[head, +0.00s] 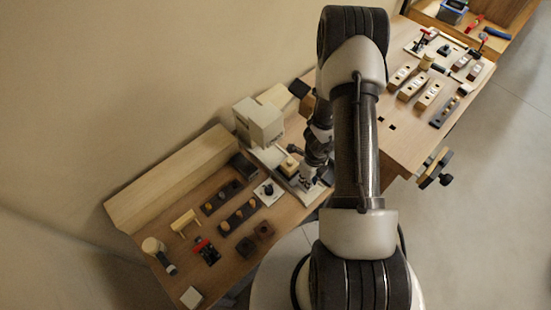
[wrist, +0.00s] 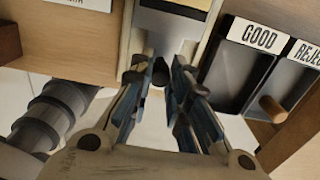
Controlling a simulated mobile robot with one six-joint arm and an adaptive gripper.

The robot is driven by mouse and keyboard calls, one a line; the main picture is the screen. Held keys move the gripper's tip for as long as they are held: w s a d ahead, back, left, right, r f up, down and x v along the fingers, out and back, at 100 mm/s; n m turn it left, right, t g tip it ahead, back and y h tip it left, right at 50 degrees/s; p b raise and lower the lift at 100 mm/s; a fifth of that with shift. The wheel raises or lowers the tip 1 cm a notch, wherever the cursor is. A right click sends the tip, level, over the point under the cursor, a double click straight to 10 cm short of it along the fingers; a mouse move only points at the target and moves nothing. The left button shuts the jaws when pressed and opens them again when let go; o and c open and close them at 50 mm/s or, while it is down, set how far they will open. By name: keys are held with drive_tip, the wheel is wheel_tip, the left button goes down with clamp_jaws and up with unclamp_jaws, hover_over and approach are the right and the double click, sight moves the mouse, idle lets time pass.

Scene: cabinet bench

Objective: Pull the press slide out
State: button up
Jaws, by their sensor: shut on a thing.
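The press (head: 258,122) is a pale block-shaped machine standing on the bench left of my arm in the head view. Its slide (wrist: 172,25) shows in the wrist view as a grey piece with a yellow part at the top edge, running toward my gripper. My gripper (wrist: 160,76) is shut on a small dark knob (wrist: 159,72) at the near end of the slide. The fingers hide most of the knob. In the head view my gripper is low beside the press base, partly hidden by my arm.
Dark trays (head: 238,217) and small parts cover the bench left of the press. A long pale wood block (head: 170,178) lines the wall.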

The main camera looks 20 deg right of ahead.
drive_tip(key=shift+s+d, duration=0.2)
drive_tip(key=shift+s, duration=0.25)
drive_tip(key=shift+s+b, duration=0.1)
drive_tip(key=shift+b, duration=0.3)
drive_tip(key=shift+s+d+f+b, duration=0.15)
drive_tip(key=shift+s+b, duration=0.15)
drive_tip(key=shift+b, duration=0.25)
drive_tip(key=shift+s+d+b, duration=0.15)
drive_tip(key=shift+s+b, duration=0.3)
drive_tip(key=shift+b, duration=0.05)
drive_tip(key=o, duration=0.8)
drive_tip(key=shift+c, duration=0.2)
drive_tip(key=shift+r, duration=0.25)
